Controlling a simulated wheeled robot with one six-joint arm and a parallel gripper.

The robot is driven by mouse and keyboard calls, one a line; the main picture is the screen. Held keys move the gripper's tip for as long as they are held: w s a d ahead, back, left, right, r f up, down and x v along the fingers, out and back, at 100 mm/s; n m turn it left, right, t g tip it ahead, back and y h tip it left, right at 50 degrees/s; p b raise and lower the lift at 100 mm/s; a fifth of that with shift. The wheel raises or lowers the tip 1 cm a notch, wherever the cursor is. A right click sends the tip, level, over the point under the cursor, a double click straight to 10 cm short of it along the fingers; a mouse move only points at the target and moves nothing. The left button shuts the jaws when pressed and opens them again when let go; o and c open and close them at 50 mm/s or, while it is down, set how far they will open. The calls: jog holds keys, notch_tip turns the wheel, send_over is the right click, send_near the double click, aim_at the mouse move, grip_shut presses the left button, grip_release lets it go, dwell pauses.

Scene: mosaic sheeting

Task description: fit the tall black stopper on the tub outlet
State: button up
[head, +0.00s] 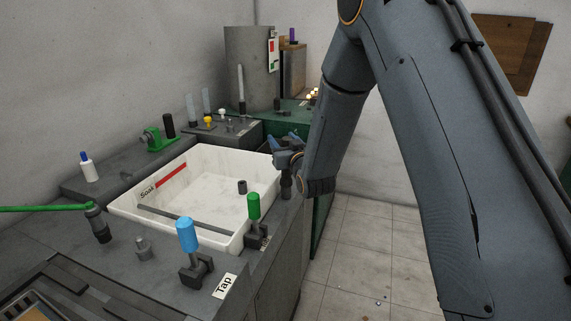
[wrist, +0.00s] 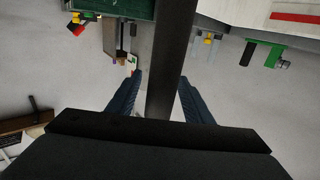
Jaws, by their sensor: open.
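A tall black post, which looks like the stopper (head: 286,187), stands upright by the tub's right-hand rim. In the wrist view it is a long dark bar (wrist: 170,60) between my fingers. My gripper (head: 287,142) is open around its upper part, one finger on each side; in the wrist view the gripper (wrist: 160,100) shows a gap beside the left finger, and contact on the right is unclear. The white tub (head: 128,207) has a "Soak" label and red stripe. A short dark cylinder (head: 242,187) stands on its floor; I cannot tell whether it is the outlet.
A green-handled lever (head: 253,206) and a blue-handled lever (head: 187,235) stand along the front rim. A dark spout with a green rod (head: 97,222) is at left. A green clamp (head: 157,139) and a grey drum (head: 250,68) are behind. The tub's interior is mostly clear.

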grip_shut()
jog(key=shift+r, duration=0.15)
